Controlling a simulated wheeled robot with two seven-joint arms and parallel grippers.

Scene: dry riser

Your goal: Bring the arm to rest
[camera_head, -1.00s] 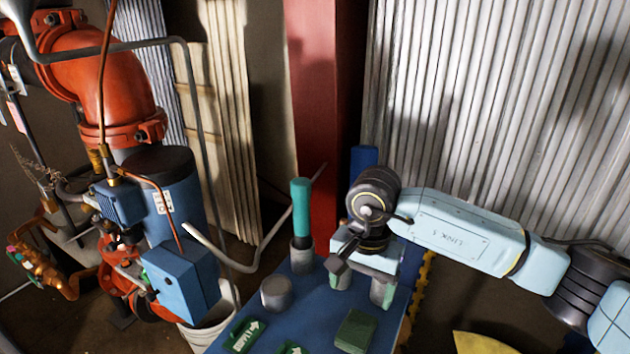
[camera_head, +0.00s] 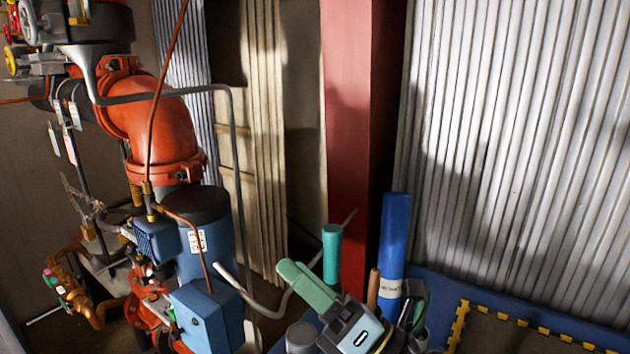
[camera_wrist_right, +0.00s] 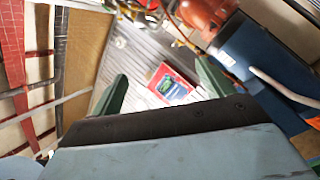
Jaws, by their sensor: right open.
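My right gripper (camera_head: 350,281) is at the bottom middle of the head view, over the blue table area. Its pale green fingers stand apart, with nothing seen between them. In the right wrist view the gripper (camera_wrist_right: 162,70) also shows two separate green fingers, with the room beyond. The rest of my right arm is mostly below the head view's edge. My left gripper is not in view.
A teal cylinder (camera_head: 332,255) and a tall blue roll (camera_head: 394,240) stand just behind the right gripper. A grey round jar (camera_head: 301,338) is to its left. Red pipework (camera_head: 150,115) and a blue box (camera_head: 207,315) fill the left side.

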